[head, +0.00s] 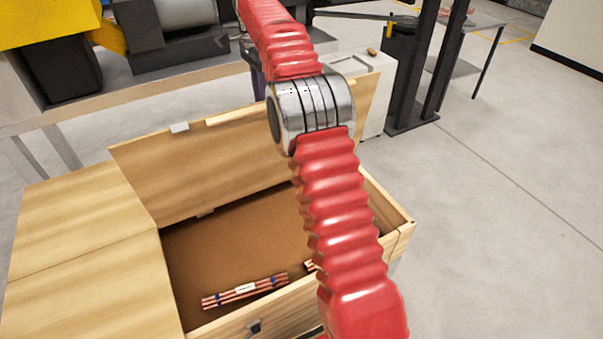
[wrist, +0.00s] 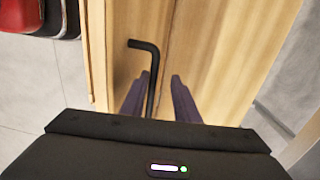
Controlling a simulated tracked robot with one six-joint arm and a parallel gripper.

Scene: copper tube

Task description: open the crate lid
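The wooden crate (head: 399,243) stands open in the head view. Its lid (head: 215,165) is raised and stands tilted up along the far side. In the wrist view, wood that looks like the lid (wrist: 215,50) fills the middle. My gripper (wrist: 160,77) has two purple fingers standing apart there, over the wood. A thin black bent rod (wrist: 152,75) lies between them, nearer the left finger; I cannot tell what it is fixed to. In the head view a bit of purple finger (head: 258,84) shows behind the lid's top edge; the lid hides the rest.
A bundle of copper tubes (head: 245,290) lies on the crate's floor; another is mostly hidden by my red-sleeved arm. A dark latch (head: 254,327) is on the near wall. A wooden surface (head: 80,240) adjoins at left.

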